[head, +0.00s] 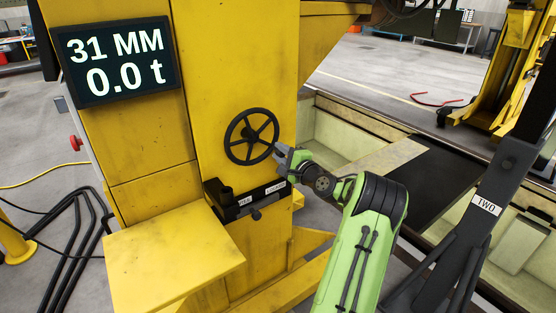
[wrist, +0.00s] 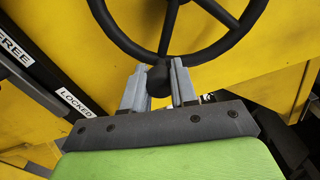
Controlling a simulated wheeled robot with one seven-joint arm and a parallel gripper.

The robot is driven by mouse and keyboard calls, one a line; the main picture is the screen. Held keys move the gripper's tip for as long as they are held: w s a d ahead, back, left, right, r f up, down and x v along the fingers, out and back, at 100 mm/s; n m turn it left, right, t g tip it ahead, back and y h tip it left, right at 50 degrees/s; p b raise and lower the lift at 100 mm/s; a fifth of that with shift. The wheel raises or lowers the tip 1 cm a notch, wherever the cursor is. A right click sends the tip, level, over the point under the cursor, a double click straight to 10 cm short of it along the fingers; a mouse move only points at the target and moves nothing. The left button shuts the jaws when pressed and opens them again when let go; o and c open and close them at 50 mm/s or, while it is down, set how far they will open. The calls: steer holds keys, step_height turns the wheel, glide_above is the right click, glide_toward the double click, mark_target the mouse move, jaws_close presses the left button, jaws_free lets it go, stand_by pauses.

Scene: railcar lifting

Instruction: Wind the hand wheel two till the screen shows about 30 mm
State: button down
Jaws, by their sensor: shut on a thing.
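The black hand wheel (head: 251,137) is on the front of the yellow jack column (head: 225,60). Its lower rim and spokes also show in the wrist view (wrist: 180,55). My gripper (head: 284,158) is at the wheel's lower right rim. In the wrist view my gripper (wrist: 159,82) is shut on the wheel's dark knob, with one grey finger on each side of it. The screen (head: 115,61) at the upper left reads 31 MM and 0.0 t. A "TWO" label (head: 485,205) is on a dark post at the right.
Below the wheel is a black lock bar (head: 247,199) with a label reading LOCKED; FREE also shows in the wrist view (wrist: 14,48). A yellow shelf (head: 172,255) juts out at the lower left. A red button (head: 75,142) is on the column's left side. A pit lies to the right.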

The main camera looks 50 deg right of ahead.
steer(key=shift+d+r+n, duration=0.2)
steer(key=shift+r+n, duration=0.15)
steer(key=shift+n, duration=0.25)
steer(key=c, duration=0.9)
jaws_free()
steer(key=shift+s+r, duration=0.1)
steer(key=p+v, duration=0.1)
steer(key=v, duration=1.4)
steer(key=shift+s+a, duration=0.15)
steer(key=shift+s, duration=0.2)
